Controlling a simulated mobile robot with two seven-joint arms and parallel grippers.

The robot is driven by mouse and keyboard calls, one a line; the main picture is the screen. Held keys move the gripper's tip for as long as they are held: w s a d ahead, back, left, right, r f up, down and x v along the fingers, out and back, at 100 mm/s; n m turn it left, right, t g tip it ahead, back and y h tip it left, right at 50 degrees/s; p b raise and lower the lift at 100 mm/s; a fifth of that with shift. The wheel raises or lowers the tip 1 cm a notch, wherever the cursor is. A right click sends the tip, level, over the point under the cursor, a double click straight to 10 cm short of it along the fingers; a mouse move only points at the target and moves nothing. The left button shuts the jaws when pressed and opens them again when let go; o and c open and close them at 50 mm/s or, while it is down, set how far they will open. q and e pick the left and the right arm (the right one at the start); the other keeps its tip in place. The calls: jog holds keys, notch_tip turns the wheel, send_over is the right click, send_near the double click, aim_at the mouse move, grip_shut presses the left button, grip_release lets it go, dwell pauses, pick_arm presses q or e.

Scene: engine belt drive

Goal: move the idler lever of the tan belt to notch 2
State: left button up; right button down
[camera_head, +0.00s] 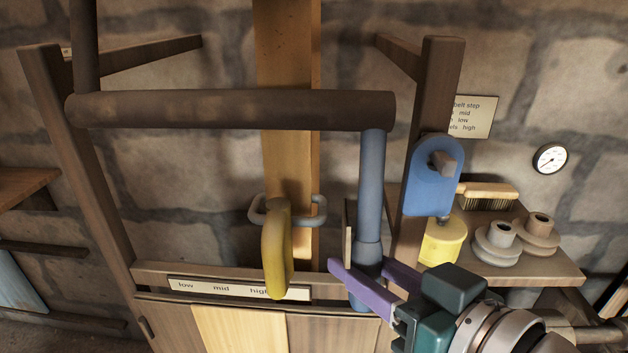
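The wide tan belt (287,70) runs vertically behind a dark horizontal bar (230,110). A blue round lever (371,185) hangs from the bar's right end, thicker at its lower part; its bottom is partly hidden by a purple finger. No notches are clearly visible, and I cannot tell for sure that this is the idler lever. My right gripper (362,265) has its purple fingers parted around the lever's lower part, one crossing in front. I cannot tell whether they press on it. My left gripper is out of view.
A yellow handle (276,250) with a grey loop (319,212) stands at the belt above a low-mid-high label (220,288). A blue plate (430,185) sits on the right post (439,80). A shelf (548,268) holds a brush (487,191), a yellow container (442,242) and stepped pulleys (497,247).

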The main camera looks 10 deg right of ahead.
jog(key=shift+s+a+r+g+p, duration=0.15)
jog(key=shift+s+r+g+p, duration=0.35)
jog(key=shift+p, duration=0.35)
jog(key=shift+s+f+m, duration=0.15)
jog(key=shift+m, duration=0.15)
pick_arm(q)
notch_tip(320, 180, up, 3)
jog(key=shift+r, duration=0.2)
pick_arm(e)
jog(key=c, duration=0.8)
grip_release()
jog(key=shift+o, duration=0.2)
jog(key=v, duration=1)
jog(key=shift+f, duration=0.15)
